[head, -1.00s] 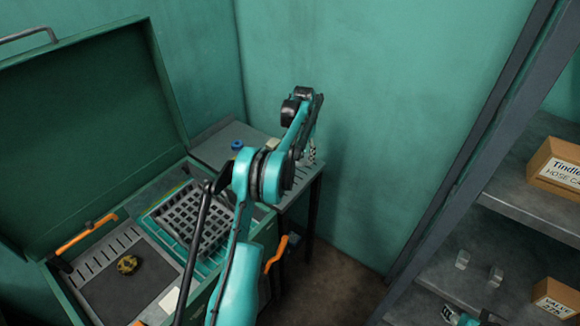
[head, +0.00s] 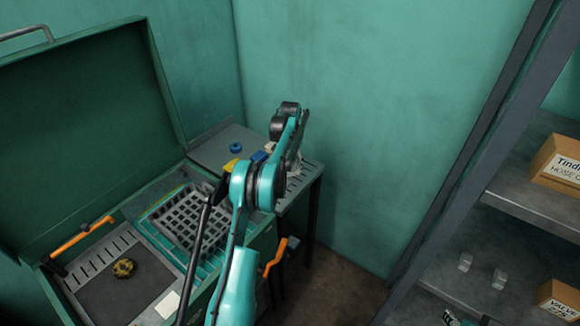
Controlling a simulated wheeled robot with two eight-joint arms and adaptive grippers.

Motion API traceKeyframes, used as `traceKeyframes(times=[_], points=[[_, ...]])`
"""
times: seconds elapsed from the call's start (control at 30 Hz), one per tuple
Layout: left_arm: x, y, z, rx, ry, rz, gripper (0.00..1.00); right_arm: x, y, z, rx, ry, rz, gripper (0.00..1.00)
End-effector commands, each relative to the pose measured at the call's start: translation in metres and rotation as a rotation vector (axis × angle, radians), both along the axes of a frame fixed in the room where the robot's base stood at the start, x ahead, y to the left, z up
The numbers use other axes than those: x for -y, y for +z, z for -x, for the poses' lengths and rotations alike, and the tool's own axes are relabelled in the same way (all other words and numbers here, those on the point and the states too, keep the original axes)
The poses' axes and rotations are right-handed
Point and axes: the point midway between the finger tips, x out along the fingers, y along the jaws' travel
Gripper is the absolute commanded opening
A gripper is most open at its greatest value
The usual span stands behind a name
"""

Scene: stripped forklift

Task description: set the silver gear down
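I cannot make out the silver gear clearly in the head view. My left arm reaches up through the middle, and my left gripper (head: 295,166) points down at the right part of the grey side table (head: 212,150). Pale metal shows at its tip, but I cannot tell fingers from a held part, or whether it touches the tabletop. My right gripper (head: 450,317) is only partly in view at the bottom edge, in front of the shelf; its grip is unclear.
On the table are a blue ring (head: 236,148), a blue block (head: 258,156), a pale block (head: 270,147) and a yellow piece (head: 230,165). An open green case (head: 75,300) holds a grey grid tray and a dark yellowish round part (head: 124,268). Shelves (head: 535,215) with boxes stand right.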

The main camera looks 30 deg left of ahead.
Motion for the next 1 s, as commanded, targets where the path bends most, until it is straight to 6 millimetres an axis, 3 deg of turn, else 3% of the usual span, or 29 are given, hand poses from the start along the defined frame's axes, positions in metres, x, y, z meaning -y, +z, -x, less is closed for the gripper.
traceKeyframes(times=[0.07,0.1,0.17,0.57,0.67,1.0], points=[[0.0,-0.003,0.0,0.0,0.0,0.0,0.01,0.0,-0.002,0.0,0.0,0.0,0.0,0.4],[0.0,-0.004,0.0,0.0,0.0,0.0,0.6,0.0,-0.002,0.0,0.0,0.0,0.0,0.4],[0.0,-0.003,0.0,0.0,0.0,0.0,0.76,0.0,-0.002,0.0,0.0,0.0,0.0,0.4],[0.0,0.003,0.0,0.0,0.0,0.0,0.78,0.0,0.002,0.0,0.0,0.0,0.0,0.4],[0.0,0.016,0.0,0.0,0.0,0.0,0.78,0.0,0.005,0.0,0.0,0.0,0.0,0.4],[0.0,0.09,0.0,0.0,0.0,0.0,0.78,0.0,0.021,0.0,0.0,0.0,0.0,0.4]])
